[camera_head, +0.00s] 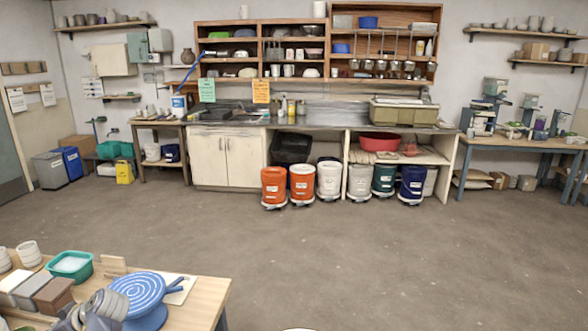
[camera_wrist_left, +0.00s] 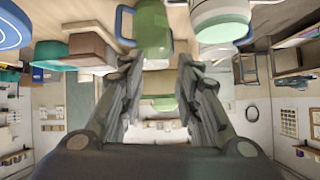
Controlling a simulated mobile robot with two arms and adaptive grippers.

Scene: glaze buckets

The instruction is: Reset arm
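My left gripper (camera_wrist_left: 159,62) is open in the left wrist view, its two dark fingers well apart with nothing held between them. A green vessel (camera_wrist_left: 152,25) shows beyond the fingers, and a white and pale green vessel (camera_wrist_left: 222,22) is to its right; neither touches the fingers as far as I can tell. In the head view, grey parts of my left arm show at the bottom left, over the near worktable (camera_head: 205,300). My right gripper is not in view.
A blue striped turntable (camera_head: 137,291), a green tub (camera_head: 70,265) and several blocks crowd the near worktable. Open floor (camera_head: 330,255) lies beyond it.

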